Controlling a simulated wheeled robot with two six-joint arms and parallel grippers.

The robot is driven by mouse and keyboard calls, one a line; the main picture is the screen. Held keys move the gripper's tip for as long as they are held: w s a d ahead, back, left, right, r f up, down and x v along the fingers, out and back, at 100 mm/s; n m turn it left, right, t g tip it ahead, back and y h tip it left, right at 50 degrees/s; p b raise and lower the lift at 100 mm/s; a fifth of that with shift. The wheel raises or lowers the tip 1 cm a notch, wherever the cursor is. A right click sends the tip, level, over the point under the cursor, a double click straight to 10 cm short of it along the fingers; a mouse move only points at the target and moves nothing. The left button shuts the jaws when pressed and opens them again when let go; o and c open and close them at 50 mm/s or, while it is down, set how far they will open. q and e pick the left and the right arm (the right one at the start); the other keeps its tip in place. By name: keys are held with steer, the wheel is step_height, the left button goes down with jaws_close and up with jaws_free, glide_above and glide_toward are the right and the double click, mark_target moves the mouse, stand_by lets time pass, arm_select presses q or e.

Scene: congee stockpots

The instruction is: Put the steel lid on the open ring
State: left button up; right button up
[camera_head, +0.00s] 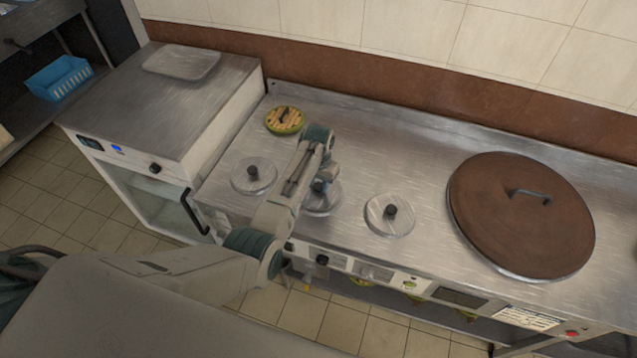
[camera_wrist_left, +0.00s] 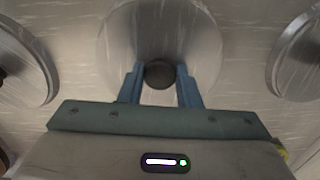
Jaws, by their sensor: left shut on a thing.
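A round steel lid (camera_head: 328,203) with a black knob is at the middle of the counter's front row, partly hidden by my left arm. My left gripper (camera_head: 320,187) is at its knob. In the left wrist view the gripper (camera_wrist_left: 160,90) is shut on the black knob (camera_wrist_left: 159,73), with the lid (camera_wrist_left: 122,32) spread behind it. I cannot tell if the lid is raised. A round opening or piece (camera_head: 284,121) with a yellow-green rim and tan slats is at the back left; it may be the open ring. My right gripper is out of view.
Similar steel lids lie on the left (camera_head: 253,175) and right (camera_head: 390,213). A large brown lid (camera_head: 520,215) covers the counter's right part. A steel cabinet (camera_head: 165,95) stands at the left. The counter behind the small lids (camera_head: 400,155) is clear.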

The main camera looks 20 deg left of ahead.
mark_target(318, 186)
arm_select(q)
steer(key=shift+f+b, duration=0.35)
steer(key=shift+f, duration=0.25)
steer(key=o, duration=0.7)
steer(key=shift+o, duration=0.2)
step_height(318, 186, up, 9)
steer(key=p, duration=0.9)
steer(key=shift+f, duration=0.2)
steer(key=shift+r, duration=1.25)
